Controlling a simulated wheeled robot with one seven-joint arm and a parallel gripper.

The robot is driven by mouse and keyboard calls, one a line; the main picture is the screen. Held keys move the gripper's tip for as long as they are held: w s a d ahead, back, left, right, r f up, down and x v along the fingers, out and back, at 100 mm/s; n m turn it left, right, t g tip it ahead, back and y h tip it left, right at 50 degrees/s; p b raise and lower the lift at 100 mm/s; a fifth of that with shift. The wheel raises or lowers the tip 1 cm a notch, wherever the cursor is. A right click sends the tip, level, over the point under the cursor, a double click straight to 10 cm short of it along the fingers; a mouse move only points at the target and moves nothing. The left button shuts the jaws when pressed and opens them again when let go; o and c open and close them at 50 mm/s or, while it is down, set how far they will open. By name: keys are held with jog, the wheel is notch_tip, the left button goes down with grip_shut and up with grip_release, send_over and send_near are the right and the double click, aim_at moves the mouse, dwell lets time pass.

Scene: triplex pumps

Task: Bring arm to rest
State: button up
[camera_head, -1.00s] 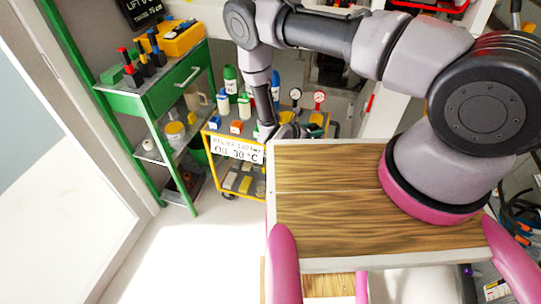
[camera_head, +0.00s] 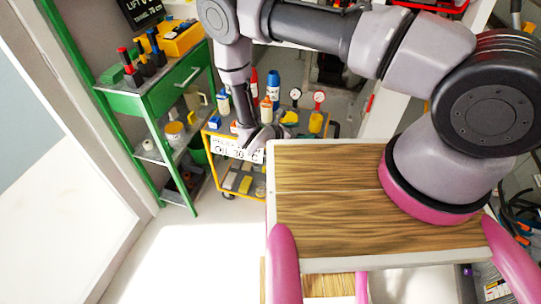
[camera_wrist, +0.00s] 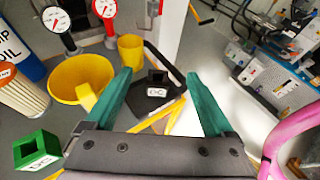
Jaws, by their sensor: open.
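My arm reaches from its base at the right across the top of the head view and bends down at the left. My gripper (camera_head: 264,138) hangs at its end, in front of the yellow cart (camera_head: 213,172), near the cart's white sign. In the wrist view my gripper (camera_wrist: 163,95) has its two green fingers spread wide apart. I see nothing held between them. A black labelled item (camera_wrist: 157,90) shows beyond the fingers, apart from them as far as I can tell.
The cart carries a yellow funnel (camera_wrist: 80,80), a green block (camera_wrist: 37,150), bottles and two gauges (camera_wrist: 103,8). A green shelf unit (camera_head: 150,100) stands left. My wooden deck lies right of the gripper. The white floor (camera_head: 185,260) at lower left is clear.

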jog(key=shift+v, duration=1.3)
